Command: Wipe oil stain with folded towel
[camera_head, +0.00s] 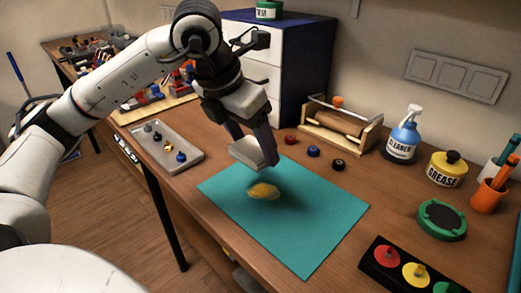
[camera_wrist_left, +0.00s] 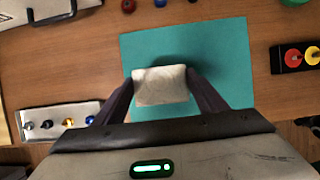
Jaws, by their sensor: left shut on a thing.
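The folded towel (camera_head: 255,151) is pale, and my left gripper (camera_head: 256,146) is shut on it. The gripper holds it above the teal mat (camera_head: 302,248), at the mat's far side. In the left wrist view the towel (camera_wrist_left: 160,85) sits between the two dark fingers of my left gripper (camera_wrist_left: 161,91). The oil stain (camera_head: 263,191) is a yellow-brown patch on the mat, just below and in front of the towel in the head view. In the left wrist view the stain is hidden. My right gripper is not in view.
A grey tray (camera_head: 184,158) with small knobs lies left of the mat. A black box with coloured buttons (camera_head: 388,255) stands at the right front. A cleaner bottle (camera_head: 403,140), a grease jar (camera_head: 446,168) and a wooden toolbox (camera_head: 339,133) stand behind. Small coloured caps (camera_head: 313,151) lie beyond the mat.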

